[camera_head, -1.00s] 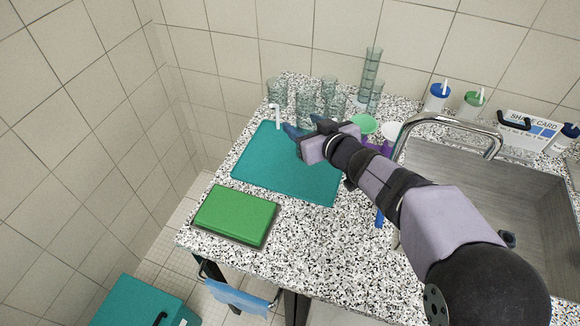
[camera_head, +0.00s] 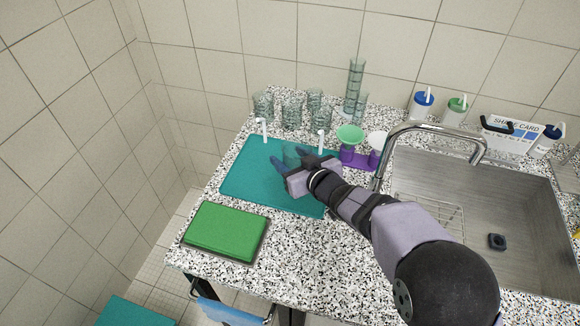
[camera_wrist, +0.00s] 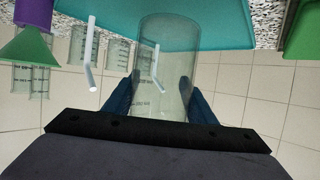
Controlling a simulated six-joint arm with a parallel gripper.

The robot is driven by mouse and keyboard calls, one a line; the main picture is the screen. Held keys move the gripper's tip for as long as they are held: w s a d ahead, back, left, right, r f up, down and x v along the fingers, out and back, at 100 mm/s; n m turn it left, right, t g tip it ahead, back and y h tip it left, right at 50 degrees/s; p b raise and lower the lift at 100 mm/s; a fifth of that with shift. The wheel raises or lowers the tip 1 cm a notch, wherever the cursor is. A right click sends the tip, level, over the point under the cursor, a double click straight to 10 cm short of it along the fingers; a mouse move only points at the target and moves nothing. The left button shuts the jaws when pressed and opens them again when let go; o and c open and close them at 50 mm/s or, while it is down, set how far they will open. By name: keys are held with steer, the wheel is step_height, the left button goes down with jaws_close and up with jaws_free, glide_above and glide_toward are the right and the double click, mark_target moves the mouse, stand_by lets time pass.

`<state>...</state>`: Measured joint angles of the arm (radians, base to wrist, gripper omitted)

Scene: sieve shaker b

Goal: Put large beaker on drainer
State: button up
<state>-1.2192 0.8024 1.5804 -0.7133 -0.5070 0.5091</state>
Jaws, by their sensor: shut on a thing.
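A clear glass beaker (camera_wrist: 167,65) is between the two blue fingers of my gripper (camera_wrist: 160,100) in the wrist view. In the head view my gripper (camera_head: 293,162) is over the teal mat (camera_head: 245,178), with the beaker (camera_head: 291,152) partly hidden by the fingers. My gripper is shut on the beaker's sides. I cannot tell whether its base touches the mat. Two white bent pegs (camera_head: 264,130) stand at the mat's back edge. A wire rack (camera_head: 445,215) lies in the sink. I cannot tell from the picture which one is the drainer.
Several glass beakers (camera_head: 292,114) and a tall cylinder (camera_head: 356,78) stand behind the mat. Green and white funnels (camera_head: 349,133) sit in a purple stand to the right. A curved tap (camera_head: 434,127) rises beside the sink (camera_head: 520,205). A green box (camera_head: 225,230) lies in front.

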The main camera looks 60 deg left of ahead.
steer(key=shift+f, duration=1.8)
steer(key=shift+f, duration=0.15)
steer(key=o, duration=1.5)
steer(key=shift+c, duration=0.2)
steer(key=shift+r+p, duration=0.2)
steer(key=shift+p, duration=0.15)
steer(key=shift+d+r+b, duration=0.15)
steer(key=shift+d+b, duration=0.15)
steer(key=shift+d, duration=0.3)
steer(key=b+v, duration=0.2)
steer(key=v, duration=0.8)
steer(key=shift+d+r, duration=0.2)
steer(key=shift+d, duration=0.15)
